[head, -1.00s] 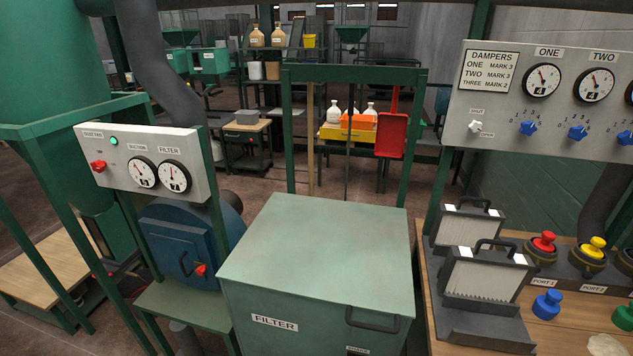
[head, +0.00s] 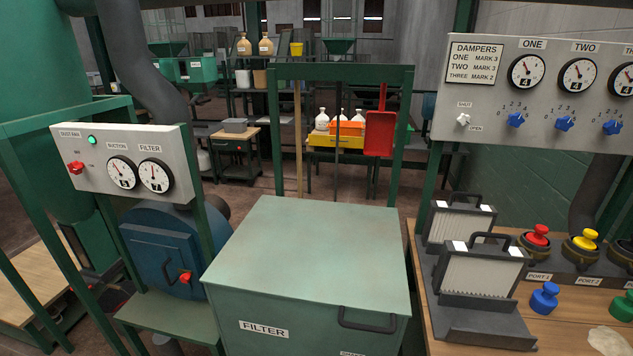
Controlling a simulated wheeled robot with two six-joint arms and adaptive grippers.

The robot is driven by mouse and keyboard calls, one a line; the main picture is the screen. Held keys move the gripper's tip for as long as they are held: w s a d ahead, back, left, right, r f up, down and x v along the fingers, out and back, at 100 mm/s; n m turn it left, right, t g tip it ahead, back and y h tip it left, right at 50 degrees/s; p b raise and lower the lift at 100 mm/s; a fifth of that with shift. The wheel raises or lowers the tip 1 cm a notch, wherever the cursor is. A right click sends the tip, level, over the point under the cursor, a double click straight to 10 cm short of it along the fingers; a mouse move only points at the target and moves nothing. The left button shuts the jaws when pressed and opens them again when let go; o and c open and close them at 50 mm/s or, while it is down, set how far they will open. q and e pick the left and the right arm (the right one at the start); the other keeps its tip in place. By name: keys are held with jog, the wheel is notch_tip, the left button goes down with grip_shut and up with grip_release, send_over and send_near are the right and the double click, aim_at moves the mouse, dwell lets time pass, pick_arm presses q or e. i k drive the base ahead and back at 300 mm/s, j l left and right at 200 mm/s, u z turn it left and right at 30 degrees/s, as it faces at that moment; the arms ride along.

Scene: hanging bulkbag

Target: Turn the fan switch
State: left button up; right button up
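The fan switch is a red knob (head: 76,168) at the left end of a grey panel (head: 100,190) labelled DUST FAN, SUCTION and FILTER. A green lamp (head: 92,140) above the knob is lit. The suction gauge (head: 122,172) and the filter gauge (head: 155,175) sit to the right of the knob. The small lettering beside the knob is too small to read surely. Neither of my grippers shows in the head view.
A green filter box (head: 310,250) with a handle stands in the middle. A blue round housing (head: 150,250) with a red knob is below the panel. At right are the dampers panel (head: 540,95) and a wooden bench (head: 480,340) with two pleated filters and coloured plugs.

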aim_at(76, 167)
jog(key=u, duration=1.35)
jog(key=i+j, duration=0.15)
jog(key=j, duration=0.15)
jog(key=i+j, duration=0.1)
jog(key=j, duration=0.25)
jog(key=i+j, duration=0.15)
jog(key=j, duration=0.15)
jog(key=i+j+z, duration=0.1)
jog(key=j, duration=0.25)
jog(key=i+j, duration=0.15)
jog(key=j, duration=0.15)
